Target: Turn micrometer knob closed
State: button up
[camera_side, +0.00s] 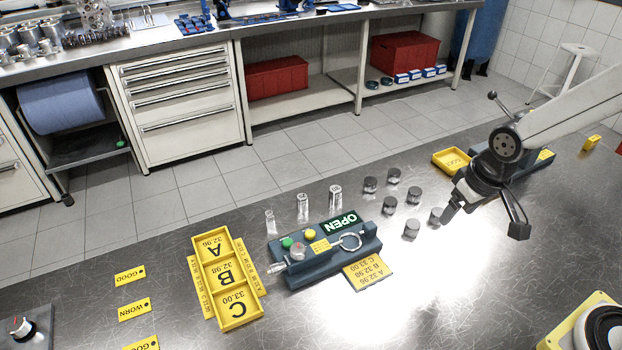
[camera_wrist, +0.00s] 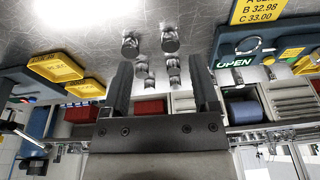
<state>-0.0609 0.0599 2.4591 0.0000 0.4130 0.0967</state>
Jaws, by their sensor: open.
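The micrometer (camera_side: 350,240) is a silver C-frame on a dark blue-grey stand (camera_side: 325,262) in the side view's middle. Its silver knob (camera_side: 277,267) sticks out at the stand's left end. A green display (camera_side: 338,223) on the stand reads OPEN. My gripper (camera_side: 484,224) is open and empty, above the table well right of the stand. In the wrist view my gripper (camera_wrist: 160,68) has its fingers wide apart with nothing between them. The display (camera_wrist: 235,63) shows at that view's right; I cannot make out the knob there.
Several dark-topped cylinders (camera_side: 412,229) stand between my gripper and the stand. Three clear pieces (camera_side: 303,207) stand behind it. A yellow A-B-C tray (camera_side: 240,310) lies to its left, and a yellow label plate (camera_side: 368,272) in front. The table's front middle is bare.

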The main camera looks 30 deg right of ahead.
jog(key=w+a+r+m+g, duration=0.1)
jog(key=w+a+r+m, duration=0.1)
jog(key=w+a, duration=0.9)
jog(key=m+g, duration=0.1)
jog(key=m, duration=0.1)
send_over(297, 247)
jog(key=d, duration=0.1)
jog(key=shift+r, duration=0.15)
jog(key=shift+a, duration=0.45)
jog(key=shift+f, duration=3.9)
grip_shut()
